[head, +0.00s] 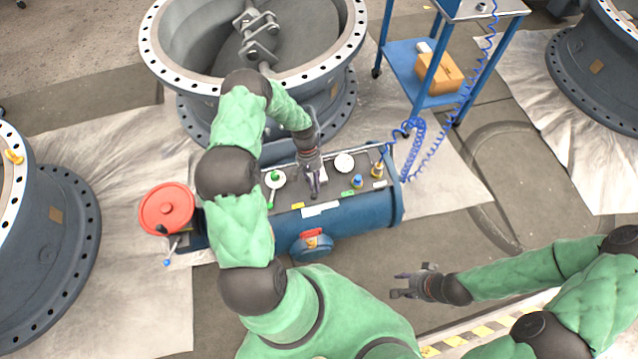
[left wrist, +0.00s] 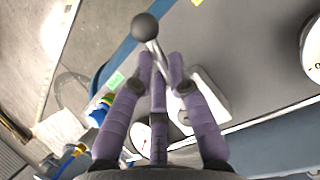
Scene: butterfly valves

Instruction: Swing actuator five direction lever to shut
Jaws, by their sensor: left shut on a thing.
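The actuator is a blue horizontal cylinder (head: 360,215) with a grey top panel, in front of the large flanged valve (head: 300,100). My left gripper (head: 314,190) is over the middle of this panel. In the left wrist view its purple fingers (left wrist: 160,75) are closed around the direction lever (left wrist: 145,27), which has a metal stem and a dark ball knob. The knob sticks out past the fingertips. The lever's pale base plate (left wrist: 212,95) is partly hidden by a finger. I cannot read the lever's markings. My right gripper (head: 402,286) is open and empty, away from the actuator.
A red handwheel (head: 167,208) is at the actuator's left end. A white gauge (head: 344,162), a blue knob (head: 357,181) and a yellow fitting (head: 377,170) are right of my left gripper. A coiled blue hose (head: 415,140) runs to the blue cart (head: 425,95).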

